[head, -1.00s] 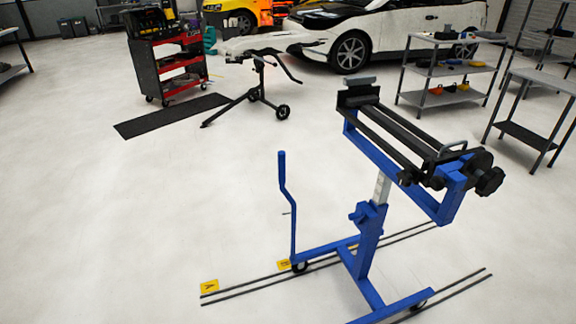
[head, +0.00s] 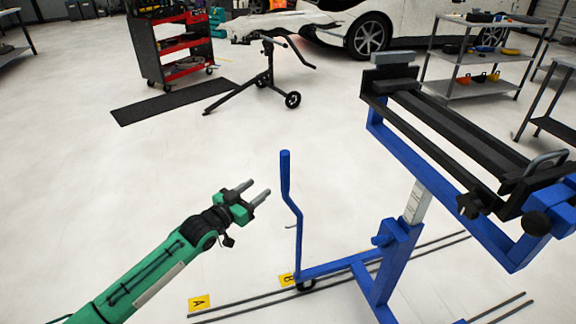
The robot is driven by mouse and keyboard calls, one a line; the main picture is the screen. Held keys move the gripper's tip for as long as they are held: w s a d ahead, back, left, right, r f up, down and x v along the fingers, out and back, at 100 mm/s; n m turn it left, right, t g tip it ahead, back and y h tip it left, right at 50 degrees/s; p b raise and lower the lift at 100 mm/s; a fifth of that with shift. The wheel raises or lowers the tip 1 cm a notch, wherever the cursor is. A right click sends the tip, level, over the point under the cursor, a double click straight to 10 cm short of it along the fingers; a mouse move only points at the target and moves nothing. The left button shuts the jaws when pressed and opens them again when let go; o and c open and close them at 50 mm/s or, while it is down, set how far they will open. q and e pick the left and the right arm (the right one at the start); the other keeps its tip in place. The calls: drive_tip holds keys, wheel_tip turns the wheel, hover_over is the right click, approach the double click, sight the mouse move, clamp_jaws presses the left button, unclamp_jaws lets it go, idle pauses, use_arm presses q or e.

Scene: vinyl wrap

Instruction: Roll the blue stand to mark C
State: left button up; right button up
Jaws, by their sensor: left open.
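A yellow floor mark A (head: 199,303) lies at the left end of the dark floor lines. A yellow mark B (head: 287,280) lies by the stand's left wheel, partly hidden. I cannot see mark C. My left gripper (head: 254,191) is open and empty, to the left of the handle and apart from it. My right gripper is not in view.
Dark floor lines (head: 240,306) run under the stand. A black mat (head: 170,107), a red and black tool cart (head: 168,50) and a black work stand (head: 265,80) are farther back. Grey shelves (head: 480,55) stand at the back right.

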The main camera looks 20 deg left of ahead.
sight(281, 170)
use_arm(q)
drive_tip(key=b+x, duration=0.1)
drive_tip(key=x, duration=1.1)
drive_tip(key=shift+w+d, duration=0.15)
drive_tip(key=shift+w, duration=0.2)
drive_tip(key=shift+w+d+r, duration=0.1)
drive_tip(key=shift+w+d, duration=0.05)
drive_tip(key=shift+w, duration=0.2)
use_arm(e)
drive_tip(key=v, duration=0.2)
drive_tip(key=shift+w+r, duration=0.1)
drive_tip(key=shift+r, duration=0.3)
use_arm(q)
clamp_jaws()
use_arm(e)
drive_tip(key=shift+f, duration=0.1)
